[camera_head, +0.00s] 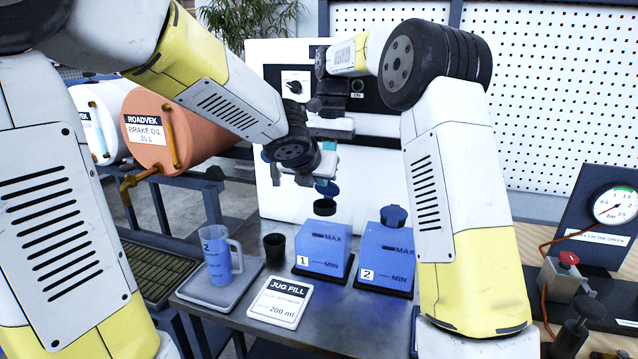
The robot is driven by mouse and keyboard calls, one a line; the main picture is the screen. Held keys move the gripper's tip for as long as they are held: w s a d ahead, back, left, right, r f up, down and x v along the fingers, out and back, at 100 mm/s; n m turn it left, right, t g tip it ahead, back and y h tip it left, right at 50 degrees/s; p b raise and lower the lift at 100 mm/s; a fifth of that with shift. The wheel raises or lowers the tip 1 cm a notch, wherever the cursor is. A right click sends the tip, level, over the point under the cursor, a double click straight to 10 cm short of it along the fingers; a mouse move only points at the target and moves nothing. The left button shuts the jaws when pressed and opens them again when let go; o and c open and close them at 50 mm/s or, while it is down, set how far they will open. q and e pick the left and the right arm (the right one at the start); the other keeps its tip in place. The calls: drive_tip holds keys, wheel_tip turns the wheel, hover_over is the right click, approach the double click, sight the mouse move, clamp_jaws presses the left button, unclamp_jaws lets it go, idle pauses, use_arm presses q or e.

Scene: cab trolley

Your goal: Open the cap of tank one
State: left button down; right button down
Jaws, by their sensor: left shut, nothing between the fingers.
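Tank one (322,252) is the blue box marked 1, with MAX and MIN marks, at the back of the grey bench. Its round black neck (325,208) shows on top. A dark blue piece that looks like its cap (328,188) shows just above the neck, off it and tilted; whether it is hinged there is hidden. My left gripper (305,180) is shut and empty, just up and left of the neck, close to the cap. Whether they touch is unclear. My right gripper (331,128) seems to be behind and above, overlapped by the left wrist; its fingers are unclear.
Tank two (386,258) stands close on the right with its blue cap (394,215) on. A jug (220,256) on a tray, a black cup (275,249) and a JUG FILL card (279,302) lie left and in front. A white panel (268,205) stands behind.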

use_arm(q)
drive_tip(key=shift+w+r, duration=0.2)
use_arm(e)
drive_tip(key=shift+s+a+f, duration=0.1)
drive_tip(key=shift+s+f, duration=0.05)
drive_tip(key=shift+s, duration=0.15)
